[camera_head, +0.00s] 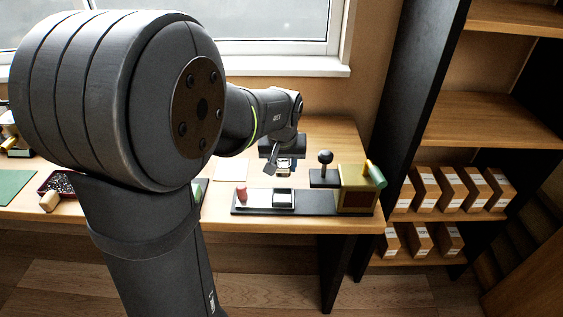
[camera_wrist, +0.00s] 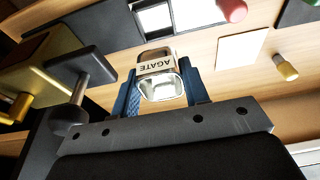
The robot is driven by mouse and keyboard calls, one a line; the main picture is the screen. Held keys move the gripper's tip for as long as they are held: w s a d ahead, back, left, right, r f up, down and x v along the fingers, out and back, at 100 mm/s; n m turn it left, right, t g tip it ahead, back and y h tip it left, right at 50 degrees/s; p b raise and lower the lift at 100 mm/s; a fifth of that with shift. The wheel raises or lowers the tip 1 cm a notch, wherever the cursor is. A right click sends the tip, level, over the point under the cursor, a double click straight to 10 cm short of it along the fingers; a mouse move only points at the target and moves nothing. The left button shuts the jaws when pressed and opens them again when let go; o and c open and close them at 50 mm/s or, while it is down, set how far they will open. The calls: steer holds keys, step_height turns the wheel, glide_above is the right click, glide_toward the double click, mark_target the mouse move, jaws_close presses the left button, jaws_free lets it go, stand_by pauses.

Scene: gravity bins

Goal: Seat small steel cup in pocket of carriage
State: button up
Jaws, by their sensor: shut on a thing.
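In the wrist view, a small steel cup (camera_wrist: 161,84) with an AGATE label sits between the two blue fingers of my gripper (camera_wrist: 160,92), which is shut on it. The cup's shiny open mouth faces the camera. In the head view, the cup (camera_head: 284,168) shows small below my gripper (camera_head: 283,160), above the table and behind the carriage. The carriage (camera_head: 284,190), a pale block with a dark square pocket, sits on a dark rail base. The carriage (camera_wrist: 140,5) also shows at the top of the wrist view, apart from the cup.
A white card (camera_head: 230,170) lies on the table. Shelves with several boxes stand right.

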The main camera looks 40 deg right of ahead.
glide_toward(282, 196)
steer(key=shift+w+d+f, duration=0.15)
steer(key=shift+w+d, duration=0.15)
steer(key=shift+d, duration=0.1)
steer(key=shift+f, duration=0.15)
stand_by(1.4)
steer(key=shift+f, duration=1.55)
steer(key=shift+f, duration=0.6)
stand_by(0.4)
steer(key=o, duration=1.2)
steer(key=v, duration=1.7)
steer(key=shift+r, duration=0.15)
